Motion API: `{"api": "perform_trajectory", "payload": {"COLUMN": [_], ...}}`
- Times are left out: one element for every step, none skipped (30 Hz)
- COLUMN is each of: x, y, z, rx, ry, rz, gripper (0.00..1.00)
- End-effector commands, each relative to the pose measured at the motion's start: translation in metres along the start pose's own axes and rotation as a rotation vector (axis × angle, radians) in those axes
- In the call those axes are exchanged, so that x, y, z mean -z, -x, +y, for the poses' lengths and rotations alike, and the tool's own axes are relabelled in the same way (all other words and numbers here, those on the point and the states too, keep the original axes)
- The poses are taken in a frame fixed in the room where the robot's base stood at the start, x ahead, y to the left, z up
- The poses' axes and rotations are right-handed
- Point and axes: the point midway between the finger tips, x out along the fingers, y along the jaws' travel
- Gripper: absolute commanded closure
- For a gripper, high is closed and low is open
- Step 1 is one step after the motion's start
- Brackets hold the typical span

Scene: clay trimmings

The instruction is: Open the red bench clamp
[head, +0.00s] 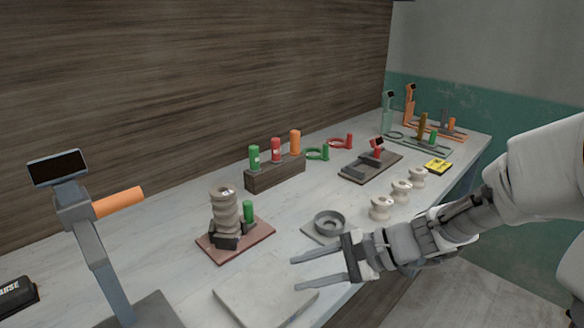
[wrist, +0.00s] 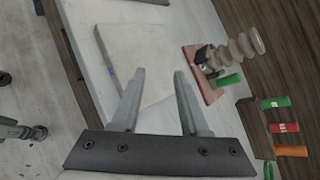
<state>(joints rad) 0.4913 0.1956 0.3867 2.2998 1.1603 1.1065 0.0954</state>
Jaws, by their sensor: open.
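What looks like the red bench clamp (head: 376,148) stands toward the back right of the bench in the head view. It is a small red piece with a dark head on a dark flat base (head: 357,173). Its exact lever position is too small to tell, and I do not make it out in the wrist view. My gripper (head: 295,273) is open and empty, near the front of the bench and well apart from the clamp. In the wrist view my gripper's two fingers (wrist: 160,72) are spread, with a pale slab (wrist: 128,50) beyond them.
A stack of grey rings (head: 224,205) stands on a reddish base. A dark block (head: 262,178) holds green, red and orange cylinders. A round grey dish (head: 328,224) and several pale spools (head: 381,208) lie toward the clamp. A grey stand (head: 88,240) with an orange handle is at left.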

Motion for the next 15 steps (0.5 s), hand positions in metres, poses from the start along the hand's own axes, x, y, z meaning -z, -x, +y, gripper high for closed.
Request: {"api": "perform_trajectory", "payload": {"x": [0.011, 0.016, 0.022, 0.028, 0.033, 0.04, 0.045, 0.05, 0.056, 0.06, 0.064, 0.069, 0.071, 0.074, 0.076], "y": [-0.003, -0.003, -0.003, -0.002, -0.001, 0.002, 0.004, 0.006, 0.009, 0.011, 0.014, 0.017, 0.018, 0.02, 0.022], "z": [-0.009, -0.015, -0.023, -0.03, -0.036, -0.043, -0.048, -0.053, -0.058, -0.061, -0.064, -0.068, -0.07, -0.072, -0.073], "rx": [0.077, 0.122, 0.183, 0.227, 0.269, 0.322, 0.359, 0.392, 0.433, 0.46, 0.485, 0.513, 0.53, 0.545, 0.56], "ry": [-0.115, -0.178, -0.26, -0.318, -0.373, -0.439, -0.486, -0.528, -0.577, -0.61, -0.64, -0.672, -0.693, -0.709, -0.728], "rz": [-0.053, -0.081, -0.119, -0.148, -0.175, -0.209, -0.232, -0.253, -0.278, -0.296, -0.312, -0.33, -0.342, -0.351, -0.361], "gripper": [0.56, 0.56, 0.56, 0.56, 0.56, 0.56, 0.56, 0.56, 0.56, 0.56, 0.56, 0.56, 0.56, 0.56, 0.56]}}
